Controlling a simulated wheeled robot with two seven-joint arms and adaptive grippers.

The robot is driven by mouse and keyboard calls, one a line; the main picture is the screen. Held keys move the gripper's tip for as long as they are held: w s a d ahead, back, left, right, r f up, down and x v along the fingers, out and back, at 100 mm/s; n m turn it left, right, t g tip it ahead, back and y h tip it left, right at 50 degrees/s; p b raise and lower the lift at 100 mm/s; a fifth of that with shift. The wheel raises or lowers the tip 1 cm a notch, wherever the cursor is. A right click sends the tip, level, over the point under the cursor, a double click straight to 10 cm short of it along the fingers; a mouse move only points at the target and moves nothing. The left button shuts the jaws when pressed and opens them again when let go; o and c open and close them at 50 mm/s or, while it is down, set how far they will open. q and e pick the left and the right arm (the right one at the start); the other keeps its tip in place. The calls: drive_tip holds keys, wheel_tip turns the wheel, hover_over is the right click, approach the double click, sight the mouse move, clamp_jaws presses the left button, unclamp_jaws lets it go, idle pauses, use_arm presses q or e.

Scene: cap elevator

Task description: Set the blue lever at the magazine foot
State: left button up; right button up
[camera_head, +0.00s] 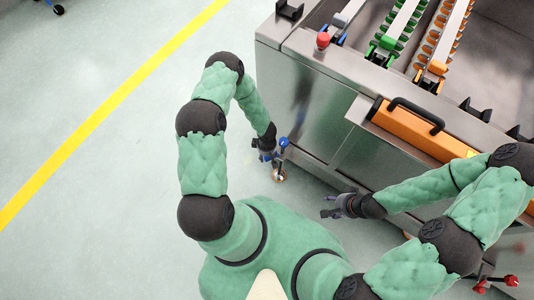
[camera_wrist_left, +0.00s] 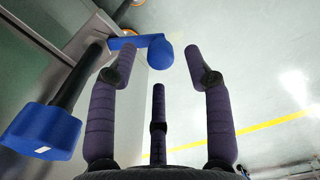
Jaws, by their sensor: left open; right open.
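The blue lever, a blue arm ending in a round knob (camera_wrist_left: 160,52), shows in the left wrist view just beyond my left gripper's fingertips. In the head view a blue part (camera_head: 283,142) shows at the machine's lower left corner, above a small foot. My left gripper (camera_head: 267,154) is close beside it on the left. In the left wrist view my left gripper (camera_wrist_left: 163,68) has its purple fingers spread and nothing between them; I cannot tell whether they touch the knob. My right gripper (camera_head: 332,207) is open and empty in front of the machine.
A blue block (camera_wrist_left: 40,130) on a black rod lies left of my left fingers in the wrist view. The steel machine (camera_head: 300,100) carries green and orange racks, a red knob (camera_head: 322,40) and an orange panel with a black handle (camera_head: 415,115). The floor at left is clear.

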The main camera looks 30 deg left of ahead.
use_arm(q)
drive_tip(key=shift+f+b, duration=0.45)
drive_tip(key=shift+f, duration=1.05)
use_arm(e)
drive_tip(key=shift+f, duration=0.65)
use_arm(q)
clamp_jaws()
